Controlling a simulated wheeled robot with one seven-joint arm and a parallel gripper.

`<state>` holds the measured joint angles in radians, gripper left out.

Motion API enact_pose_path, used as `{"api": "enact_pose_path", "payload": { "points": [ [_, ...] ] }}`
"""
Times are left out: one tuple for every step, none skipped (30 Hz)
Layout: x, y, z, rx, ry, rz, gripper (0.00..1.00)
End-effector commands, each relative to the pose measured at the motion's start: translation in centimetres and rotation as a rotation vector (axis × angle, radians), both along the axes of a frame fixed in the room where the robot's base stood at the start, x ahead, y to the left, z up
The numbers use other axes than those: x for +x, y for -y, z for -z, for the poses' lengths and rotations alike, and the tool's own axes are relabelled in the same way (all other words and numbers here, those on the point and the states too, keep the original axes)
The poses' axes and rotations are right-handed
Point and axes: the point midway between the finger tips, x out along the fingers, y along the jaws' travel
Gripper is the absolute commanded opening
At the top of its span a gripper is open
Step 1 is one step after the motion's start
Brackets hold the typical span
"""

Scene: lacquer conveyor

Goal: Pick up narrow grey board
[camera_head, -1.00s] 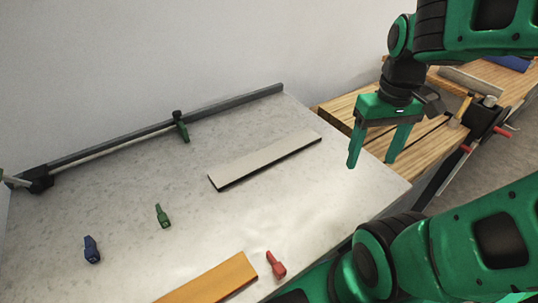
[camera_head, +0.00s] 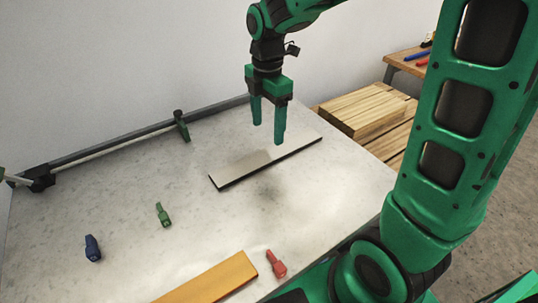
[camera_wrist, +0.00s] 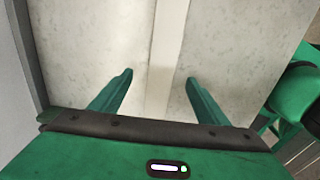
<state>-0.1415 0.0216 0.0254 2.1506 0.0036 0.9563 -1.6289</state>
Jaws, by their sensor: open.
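The narrow grey board (camera_head: 240,169) lies flat on the pale table, at a slant, with a dark edge along its near side. In the wrist view the board (camera_wrist: 166,50) runs up the picture, between my two fingers. My gripper (camera_head: 267,135) is open and empty, with its fingers pointing down above the board. The gripper also shows in the wrist view (camera_wrist: 158,78), with its fingers spread to either side of the board. A gap shows between the fingertips and the table surface.
The pale table (camera_head: 110,190) also holds a green clamp-like piece (camera_head: 163,215), a blue one (camera_head: 92,248), a red one (camera_head: 276,263) and an orange board (camera_head: 213,280). A dark rail (camera_head: 110,144) runs along the back edge. Wooden planks (camera_head: 365,110) are stacked at the right.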

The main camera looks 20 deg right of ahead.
Motion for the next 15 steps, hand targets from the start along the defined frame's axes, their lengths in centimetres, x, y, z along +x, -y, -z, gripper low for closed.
{"api": "enact_pose_path", "payload": {
  "points": [
    [-0.1,0.1,0.9,-0.001,-0.005,0.002,0.69],
    [-0.1,0.1,1.3,-0.001,-0.005,0.002,0.69],
    [-0.1,0.1,1.8,-0.001,-0.004,0.003,0.69],
    [-0.1,0.1,2.2,-0.001,-0.003,0.003,0.69],
    [-0.1,0.1,2.5,-0.001,-0.003,0.004,0.69],
    [-0.1,0.2,2.8,-0.001,-0.003,0.004,0.69],
    [-0.1,0.2,3.0,-0.001,-0.003,0.004,0.69],
    [-0.1,0.2,3.1,0.000,-0.002,0.005,0.69],
    [-0.1,0.2,3.3,0.000,-0.002,0.005,0.69],
    [-0.1,0.2,3.4,0.000,-0.002,0.005,0.69],
    [-0.1,0.2,3.6,0.000,-0.002,0.006,0.69],
    [-0.2,0.3,4.0,-0.001,-0.003,0.006,0.69],
    [-0.2,0.4,4.4,-0.001,-0.003,0.006,0.69],
    [-0.3,0.4,4.8,-0.001,-0.004,0.006,0.69],
    [-0.3,0.5,5.4,-0.001,-0.005,0.006,0.69]
  ]
}}
